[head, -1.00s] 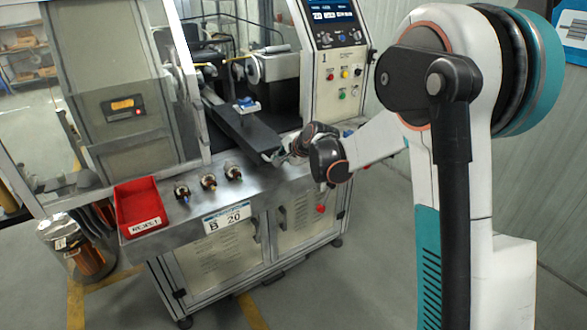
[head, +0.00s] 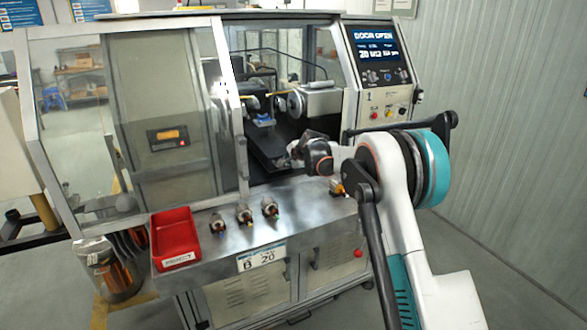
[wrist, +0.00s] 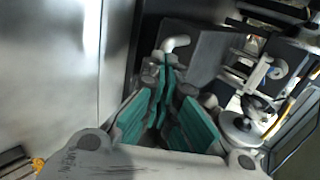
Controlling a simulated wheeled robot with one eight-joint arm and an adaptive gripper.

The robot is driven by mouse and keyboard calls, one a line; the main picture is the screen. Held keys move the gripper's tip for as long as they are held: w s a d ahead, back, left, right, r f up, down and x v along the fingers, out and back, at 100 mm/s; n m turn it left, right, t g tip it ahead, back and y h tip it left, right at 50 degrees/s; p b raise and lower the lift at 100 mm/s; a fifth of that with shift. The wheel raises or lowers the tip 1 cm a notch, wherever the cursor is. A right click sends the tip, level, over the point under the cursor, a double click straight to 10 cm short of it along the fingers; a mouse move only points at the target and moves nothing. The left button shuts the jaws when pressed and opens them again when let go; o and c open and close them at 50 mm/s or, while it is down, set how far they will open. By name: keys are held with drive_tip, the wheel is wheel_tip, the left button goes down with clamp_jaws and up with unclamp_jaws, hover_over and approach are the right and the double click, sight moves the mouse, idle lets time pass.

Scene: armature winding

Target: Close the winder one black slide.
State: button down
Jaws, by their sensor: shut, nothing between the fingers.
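The winder one black slide (head: 262,143) is a dark flat plate sloping through the machine's open doorway, with a blue-topped fixture (head: 264,120) on it. My gripper (head: 288,162) is at the slide's near end, low in the doorway. In the wrist view the teal-padded fingers (wrist: 166,72) are shut and empty, just below a bent pale handle (wrist: 177,43) on the dark slide plate (wrist: 205,52). I cannot tell whether the fingertips touch the handle or the slide. My wrist hides part of the slide's near end in the head view.
The winder's control panel (head: 382,65) reads "DOOR OPEN". A red tray (head: 174,240) and several small armatures (head: 244,214) sit on the steel ledge (head: 200,222). The sliding door (head: 165,115) stands left of the opening. A round chuck (head: 297,103) is inside at right.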

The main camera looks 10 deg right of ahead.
drive_tip(key=shift+w+a, duration=0.2)
drive_tip(key=shift+w, duration=0.45)
drive_tip(key=shift+w+a, duration=0.2)
drive_tip(key=shift+w, duration=0.45)
drive_tip(key=shift+s, duration=0.1)
